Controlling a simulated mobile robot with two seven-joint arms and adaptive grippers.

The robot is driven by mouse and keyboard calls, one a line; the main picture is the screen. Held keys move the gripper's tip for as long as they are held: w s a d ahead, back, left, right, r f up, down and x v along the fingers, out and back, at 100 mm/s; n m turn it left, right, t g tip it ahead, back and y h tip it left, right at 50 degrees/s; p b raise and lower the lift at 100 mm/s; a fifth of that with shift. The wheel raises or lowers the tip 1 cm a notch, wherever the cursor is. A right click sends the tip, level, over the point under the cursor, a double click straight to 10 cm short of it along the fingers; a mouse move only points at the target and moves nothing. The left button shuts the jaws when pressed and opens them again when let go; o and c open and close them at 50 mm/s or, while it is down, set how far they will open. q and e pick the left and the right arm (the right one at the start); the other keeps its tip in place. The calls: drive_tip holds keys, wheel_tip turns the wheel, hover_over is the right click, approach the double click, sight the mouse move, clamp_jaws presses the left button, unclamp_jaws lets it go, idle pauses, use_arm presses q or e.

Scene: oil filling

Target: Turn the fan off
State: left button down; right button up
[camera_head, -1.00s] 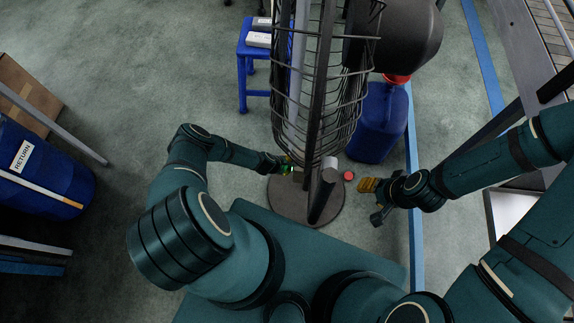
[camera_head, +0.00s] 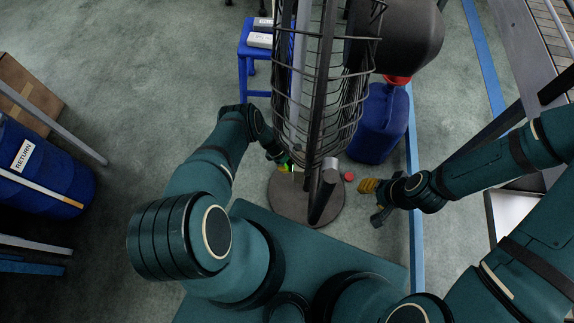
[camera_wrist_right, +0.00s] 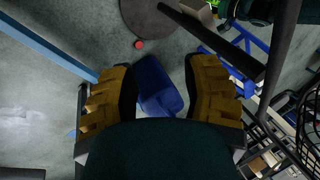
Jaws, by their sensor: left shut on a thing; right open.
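The fan (camera_head: 318,95) stands upright in the head view, with a wire cage, a dark motor housing, a post and a round base (camera_head: 285,200). My left gripper (camera_head: 287,166) is beside the lower cage and post, above the left of the base. It is shut on a small bright green part, mostly hidden by the fingers. That green part also shows at the top edge of the right wrist view (camera_wrist_right: 213,3), near a pale box (camera_wrist_right: 195,10). My right gripper (camera_head: 368,186) is open and empty, to the right of the base; its yellow fingers show in the right wrist view.
A blue jug (camera_head: 379,125) with a red cap stands right of the fan. A small red round thing (camera_head: 349,176) is beside the base. A blue stool (camera_head: 245,68) stands behind. A blue drum (camera_head: 45,170) is at far left.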

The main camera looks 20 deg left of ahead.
use_arm(q)
drive_tip(key=shift+d+g+h, duration=0.3)
drive_tip(key=shift+d+g, duration=0.1)
drive_tip(key=shift+d, duration=0.15)
drive_tip(key=c, duration=0.9)
unclamp_jaws()
drive_tip(key=shift+c, duration=0.2)
drive_tip(key=shift+a, duration=0.2)
drive_tip(key=shift+w+a+r, duration=0.1)
drive_tip(key=shift+r, duration=0.05)
drive_tip(key=shift+a+r, duration=0.3)
drive_tip(key=shift+r, duration=0.2)
drive_tip(key=v, duration=1)
drive_tip(key=shift+r, duration=0.3)
drive_tip(key=shift+o, duration=0.3)
drive_tip(key=shift+d, duration=0.15)
